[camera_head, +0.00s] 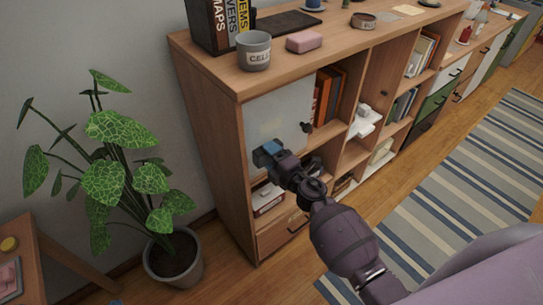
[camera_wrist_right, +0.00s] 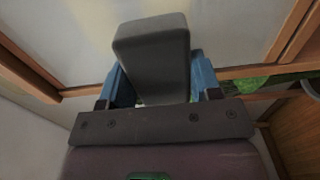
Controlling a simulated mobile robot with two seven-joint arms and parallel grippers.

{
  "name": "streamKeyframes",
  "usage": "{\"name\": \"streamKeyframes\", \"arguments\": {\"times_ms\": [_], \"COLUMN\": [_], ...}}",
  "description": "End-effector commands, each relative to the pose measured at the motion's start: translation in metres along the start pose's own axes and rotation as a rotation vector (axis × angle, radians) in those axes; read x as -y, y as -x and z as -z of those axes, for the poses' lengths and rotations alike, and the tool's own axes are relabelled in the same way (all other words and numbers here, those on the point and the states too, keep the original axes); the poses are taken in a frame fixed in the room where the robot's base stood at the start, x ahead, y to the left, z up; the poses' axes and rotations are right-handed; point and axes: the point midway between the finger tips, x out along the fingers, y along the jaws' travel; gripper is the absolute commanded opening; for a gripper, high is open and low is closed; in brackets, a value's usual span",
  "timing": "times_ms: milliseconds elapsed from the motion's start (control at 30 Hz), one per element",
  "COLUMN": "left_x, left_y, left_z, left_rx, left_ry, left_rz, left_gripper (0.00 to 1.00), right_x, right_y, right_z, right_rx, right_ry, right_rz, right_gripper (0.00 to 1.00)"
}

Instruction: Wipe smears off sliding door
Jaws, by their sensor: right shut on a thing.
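The sliding door (camera_head: 275,112) is a pale white panel in the left bay of the wooden cabinet. Faint, blurry marks on it are too weak to identify surely as smears. My right gripper (camera_head: 268,154) is at the lower left of the door, with its blue fingers close to the panel; I cannot tell whether it touches. In the right wrist view the gripper is shut on a dark grey block (camera_wrist_right: 152,62), with a blue finger on each side. A pale panel (camera_wrist_right: 80,35) fills the space behind the block. My left gripper is not in view.
A potted plant (camera_head: 125,180) stands left of the cabinet. On the cabinet top (camera_head: 290,72) are a grey pot (camera_head: 254,50), a pink box (camera_head: 304,41) and books (camera_head: 220,25). Open shelves with books lie right of the door. A striped rug (camera_head: 450,180) covers the floor in front.

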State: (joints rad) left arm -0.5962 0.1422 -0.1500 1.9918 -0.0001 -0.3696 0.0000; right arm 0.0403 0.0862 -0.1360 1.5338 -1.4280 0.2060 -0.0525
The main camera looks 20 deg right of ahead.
Motion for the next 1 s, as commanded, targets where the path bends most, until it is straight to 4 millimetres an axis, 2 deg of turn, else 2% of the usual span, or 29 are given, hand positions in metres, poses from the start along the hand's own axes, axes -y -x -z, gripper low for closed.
{"name": "streamKeyframes", "arguments": {"times_ms": [1000], "left_x": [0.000], "left_y": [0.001], "left_z": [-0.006], "left_rx": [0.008], "left_ry": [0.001], "left_rz": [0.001], "left_gripper": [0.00], "right_x": [0.000], "right_y": [-0.013], "right_z": [0.000], "right_rx": [-0.001], "right_ry": [0.001], "right_rz": [0.000], "right_gripper": [0.39]}}
